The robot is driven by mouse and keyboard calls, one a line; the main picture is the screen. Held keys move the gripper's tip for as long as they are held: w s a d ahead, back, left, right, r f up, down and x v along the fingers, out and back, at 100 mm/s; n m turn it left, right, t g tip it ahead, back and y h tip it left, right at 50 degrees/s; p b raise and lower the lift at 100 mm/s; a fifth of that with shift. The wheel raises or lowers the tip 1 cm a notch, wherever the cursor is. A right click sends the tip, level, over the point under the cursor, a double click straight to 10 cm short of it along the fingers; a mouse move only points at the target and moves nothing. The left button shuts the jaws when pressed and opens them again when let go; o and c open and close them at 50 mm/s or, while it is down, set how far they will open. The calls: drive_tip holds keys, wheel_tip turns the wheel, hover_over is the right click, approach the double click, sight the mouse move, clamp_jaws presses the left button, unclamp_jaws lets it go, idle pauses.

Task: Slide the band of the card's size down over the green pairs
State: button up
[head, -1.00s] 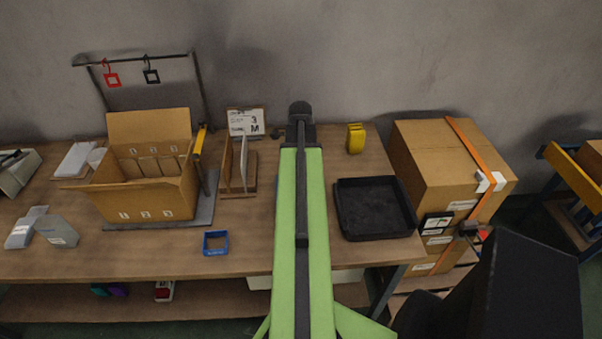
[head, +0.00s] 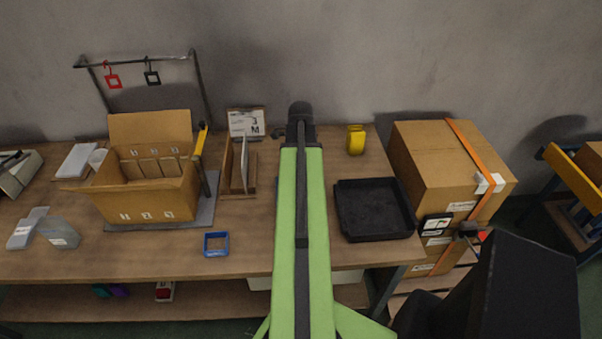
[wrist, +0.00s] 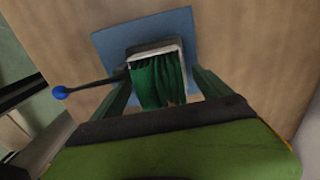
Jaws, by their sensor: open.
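In the wrist view, the green pairs (wrist: 150,88) hang in folds below a pale-rimmed grey top (wrist: 153,47), over a blue mat (wrist: 103,44). My gripper (wrist: 161,73) is open, with one finger on each side of the green cloth. I cannot tell whether the fingers touch it. In the head view, the card (head: 246,123) stands at the back of the table and reads 3 and M. A blue square band (head: 216,252) sits near the front edge. A red frame (head: 113,81) and a black frame (head: 152,78) hang from a rail. My arm hides my gripper and the green pairs there.
An open divided carton (head: 150,207) stands on the left, beside a wooden stand (head: 239,190). A black tray (head: 376,236) and a yellow roll (head: 356,140) are on the right. In the wrist view, a dark rod with a blue ball (wrist: 60,92) reaches left from the gripper area.

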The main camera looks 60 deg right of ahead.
wheel_tip(320, 180, up, 16)
drive_tip(key=p, duration=1.5)
drive_tip(key=shift+r+p, duration=0.25)
drive_tip(key=shift+p, duration=0.1)
